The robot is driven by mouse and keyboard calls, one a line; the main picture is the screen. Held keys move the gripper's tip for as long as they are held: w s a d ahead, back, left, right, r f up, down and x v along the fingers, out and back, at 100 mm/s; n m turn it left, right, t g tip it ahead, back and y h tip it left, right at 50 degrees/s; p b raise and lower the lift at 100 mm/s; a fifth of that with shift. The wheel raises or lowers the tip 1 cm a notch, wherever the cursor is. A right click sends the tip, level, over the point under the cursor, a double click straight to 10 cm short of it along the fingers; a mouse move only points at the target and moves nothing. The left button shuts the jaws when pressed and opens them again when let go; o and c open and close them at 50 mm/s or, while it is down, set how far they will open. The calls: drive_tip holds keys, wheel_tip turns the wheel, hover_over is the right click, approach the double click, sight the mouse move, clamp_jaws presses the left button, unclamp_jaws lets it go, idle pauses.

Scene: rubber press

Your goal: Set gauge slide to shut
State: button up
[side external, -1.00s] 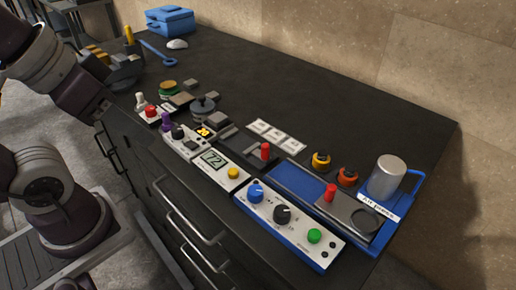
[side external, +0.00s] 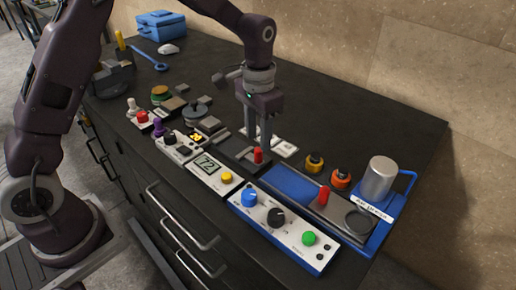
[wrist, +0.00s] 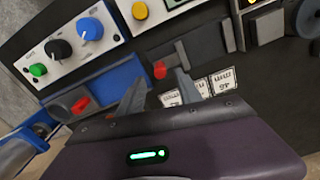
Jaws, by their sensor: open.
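A dark slide track (side external: 232,151) with an upright red handle (side external: 258,155) lies in the middle of the bench. A second red handle (side external: 323,196) stands on a grey plate on the blue base (side external: 292,183) to its right. No readable label tells which is the gauge slide. My gripper (side external: 258,141) points down, just behind the first red handle. In the wrist view my gripper (wrist: 159,92) has its fingers apart with nothing between them. The first red handle (wrist: 159,69) shows just beyond the fingertips; the second (wrist: 81,104) is to the left.
A blue panel with knobs (side external: 283,229) and a white display box (side external: 213,172) line the front edge. A metal cylinder (side external: 380,177) stands at the right. White printed cards (side external: 285,147) lie beside my gripper. The back of the bench (side external: 330,110) is clear.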

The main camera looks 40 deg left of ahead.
sight(258, 149)
wheel_tip(258, 149, down, 5)
drive_tip(key=shift+r, duration=0.1)
clamp_jaws()
idle(1.4)
